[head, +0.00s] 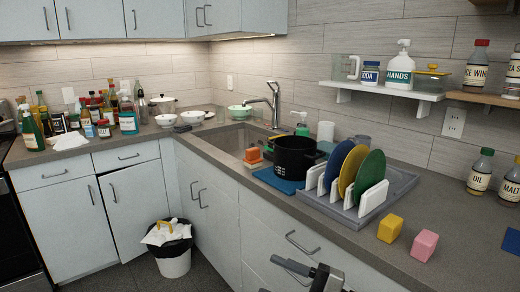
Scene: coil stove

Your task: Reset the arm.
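Part of one of my grippers (300,272) shows at the bottom edge, right of centre, in front of the lower cabinets. It looks like my right one, grey and black, but most of it is cut off by the frame. No object shows in it, and I cannot tell whether its fingers are open or shut. My other gripper is not in view.
The counter edge runs above the gripper, with a dish rack (345,212) of plates, a black pot (296,160), a yellow block (390,228) and a pink block (424,245) on top. A white bin (174,264) stands on the floor. Open floor lies left of the gripper.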

